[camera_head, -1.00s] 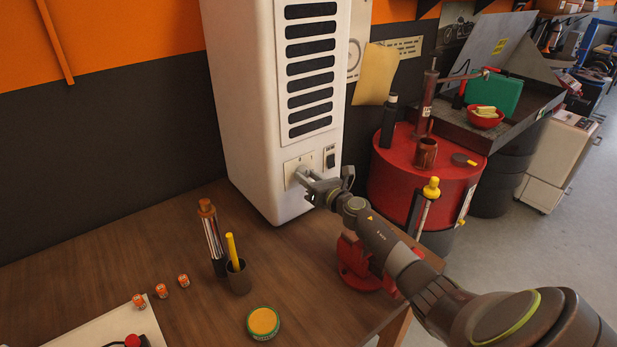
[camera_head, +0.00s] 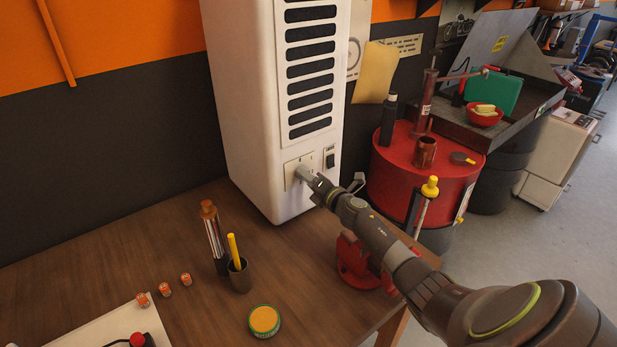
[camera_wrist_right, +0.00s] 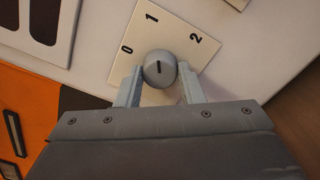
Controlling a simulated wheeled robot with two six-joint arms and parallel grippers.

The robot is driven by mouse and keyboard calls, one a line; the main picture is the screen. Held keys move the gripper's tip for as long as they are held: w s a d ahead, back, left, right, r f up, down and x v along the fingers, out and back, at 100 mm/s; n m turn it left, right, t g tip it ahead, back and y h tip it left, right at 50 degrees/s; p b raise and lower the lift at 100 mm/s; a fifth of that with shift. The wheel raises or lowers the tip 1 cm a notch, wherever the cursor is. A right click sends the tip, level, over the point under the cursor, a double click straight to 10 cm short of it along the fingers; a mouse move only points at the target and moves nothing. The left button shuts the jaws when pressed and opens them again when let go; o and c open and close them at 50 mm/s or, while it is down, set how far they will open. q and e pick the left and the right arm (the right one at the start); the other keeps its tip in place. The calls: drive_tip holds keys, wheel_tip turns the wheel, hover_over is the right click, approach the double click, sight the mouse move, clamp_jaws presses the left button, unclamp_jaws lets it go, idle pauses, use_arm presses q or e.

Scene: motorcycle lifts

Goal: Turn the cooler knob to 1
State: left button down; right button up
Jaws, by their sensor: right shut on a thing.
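The cooler (camera_head: 243,100) is a tall white unit with dark vents, standing at the back of the wooden table. Low on its front is a pale dial plate (camera_head: 291,182); in the right wrist view the plate (camera_wrist_right: 182,22) carries the numbers 0, 1 and 2. The round grey knob (camera_wrist_right: 160,69) sits on it, its short dark mark lying roughly in line with the 1. My right gripper (camera_wrist_right: 159,82) is shut on the knob, one finger on each side. In the head view my right gripper (camera_head: 308,177) largely hides the knob. My left gripper is out of view.
A dark switch (camera_head: 330,159) is right of the dial. A red vise (camera_head: 352,262) stands under my right arm. A metal bottle (camera_head: 213,235), a cup with a yellow pen (camera_head: 239,275) and a round tin (camera_head: 264,320) stand on the table. A red drum (camera_head: 395,178) stands to the right.

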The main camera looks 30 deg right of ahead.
drive_tip(key=shift+m, duration=0.3)
drive_tip(key=o, duration=1)
drive_tip(key=shift+s+d, duration=0.15)
drive_tip(key=shift+s, duration=1.75)
drive_tip(key=shift+s+d, duration=0.1)
drive_tip(key=shift+s, duration=1.75)
